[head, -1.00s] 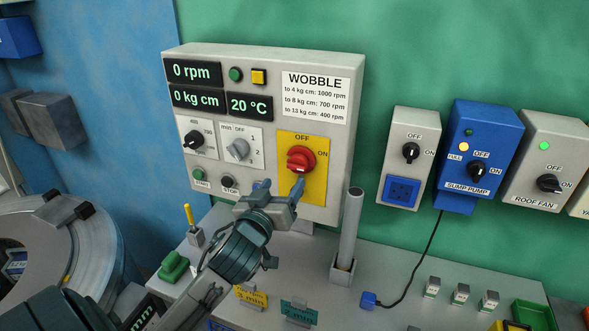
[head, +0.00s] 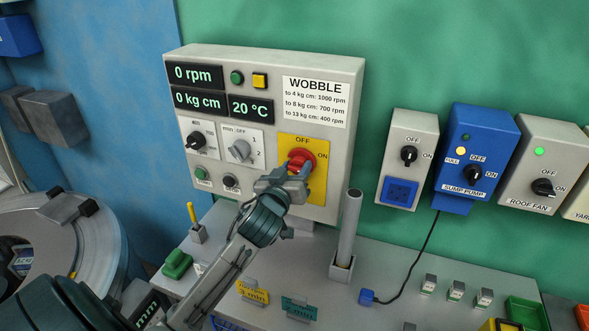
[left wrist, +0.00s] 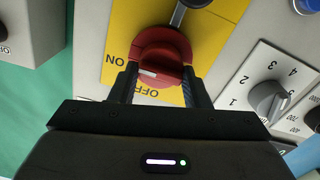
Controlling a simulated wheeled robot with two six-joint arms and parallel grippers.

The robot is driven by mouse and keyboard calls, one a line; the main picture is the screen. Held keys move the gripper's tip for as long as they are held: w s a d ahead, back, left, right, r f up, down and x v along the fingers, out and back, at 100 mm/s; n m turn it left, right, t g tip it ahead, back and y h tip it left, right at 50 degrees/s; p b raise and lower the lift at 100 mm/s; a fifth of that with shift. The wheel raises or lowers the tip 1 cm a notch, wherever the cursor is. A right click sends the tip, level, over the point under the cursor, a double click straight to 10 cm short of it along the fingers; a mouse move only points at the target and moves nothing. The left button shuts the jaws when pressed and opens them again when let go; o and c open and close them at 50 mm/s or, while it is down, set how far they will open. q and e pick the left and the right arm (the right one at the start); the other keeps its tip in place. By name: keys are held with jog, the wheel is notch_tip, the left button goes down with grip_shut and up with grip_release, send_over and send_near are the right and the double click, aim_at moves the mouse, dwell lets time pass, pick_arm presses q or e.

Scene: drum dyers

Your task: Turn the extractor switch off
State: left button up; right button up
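The red rotary switch (head: 301,157) sits on a yellow plate (head: 318,184) marked OFF at top and ON at right, on the grey control panel (head: 345,60). No extractor label is readable on it. My left gripper (head: 289,174) is at the switch and covers its lower part. In the left wrist view the picture is turned over; the red switch (left wrist: 162,55) lies between the two spread fingers (left wrist: 163,80). I cannot tell whether they touch it. A white mark on the knob faces between ON and OFF there. My right gripper is out of view.
A timer knob (head: 240,150) and another black knob (head: 196,141) are left of the yellow plate. A grey upright tube (head: 347,230) stands right of my wrist. A socket box (head: 408,125), sump pump box (head: 480,145) and roof fan box (head: 550,150) hang further right.

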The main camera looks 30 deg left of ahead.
pick_arm(q)
jog(key=shift+c, duration=1.4)
